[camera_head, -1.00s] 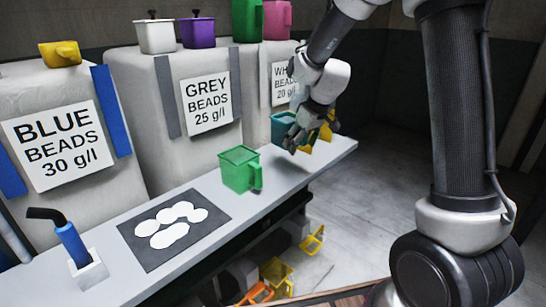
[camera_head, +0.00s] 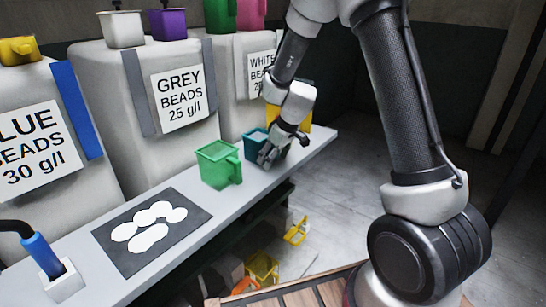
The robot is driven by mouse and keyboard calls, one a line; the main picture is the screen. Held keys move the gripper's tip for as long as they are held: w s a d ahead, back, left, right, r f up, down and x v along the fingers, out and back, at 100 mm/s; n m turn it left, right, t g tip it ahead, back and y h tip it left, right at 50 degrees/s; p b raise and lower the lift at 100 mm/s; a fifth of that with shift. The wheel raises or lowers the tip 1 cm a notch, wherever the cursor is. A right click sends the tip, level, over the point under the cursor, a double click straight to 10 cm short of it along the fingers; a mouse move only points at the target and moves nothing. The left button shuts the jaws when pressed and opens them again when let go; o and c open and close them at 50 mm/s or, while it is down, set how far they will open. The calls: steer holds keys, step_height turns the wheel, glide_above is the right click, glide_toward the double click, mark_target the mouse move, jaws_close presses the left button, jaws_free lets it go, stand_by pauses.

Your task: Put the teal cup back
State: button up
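The teal cup (camera_head: 256,143) stands on the grey bench (camera_head: 215,219), beyond the green cup and partly hidden by my gripper. My gripper (camera_head: 270,162) is low at the cup's right side, its fingers pointing down toward the bench. I cannot tell whether the fingers are around any part of the cup or how far apart they are. A dark mat (camera_head: 189,231) with white rounded shapes lies on the near part of the bench.
A green cup (camera_head: 218,166) stands just in front of the teal cup. A yellow thing (camera_head: 302,116) is behind my gripper. Large sacks labelled grey beads (camera_head: 141,75) and white beads line the back, with cups on top. A blue-handled tool (camera_head: 43,255) stands in a holder at front left.

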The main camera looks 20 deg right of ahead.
steer(key=o, duration=1)
steer(key=shift+f, duration=0.1)
steer(key=v, duration=1.2)
steer(key=s+d+r+m+h, duration=0.1)
steer(key=s+d+r+m, duration=0.15)
steer(key=s+r, duration=0.35)
steer(key=s+d+r+m, duration=0.1)
steer(key=s+d+r, duration=0.3)
steer(key=s, duration=0.4)
steer(key=s+d+m, duration=0.1)
steer(key=s, duration=0.4)
steer(key=s+d+r+m+h, duration=0.1)
steer(key=s+d, duration=0.1)
steer(key=s, duration=0.3)
steer(key=s+d+m, duration=0.1)
steer(key=s+d, duration=0.1)
steer(key=s, duration=0.3)
steer(key=shift+s+r+m+h, duration=0.25)
steer(key=shift+r+m+h, duration=0.1)
steer(key=shift+r+h, duration=0.05)
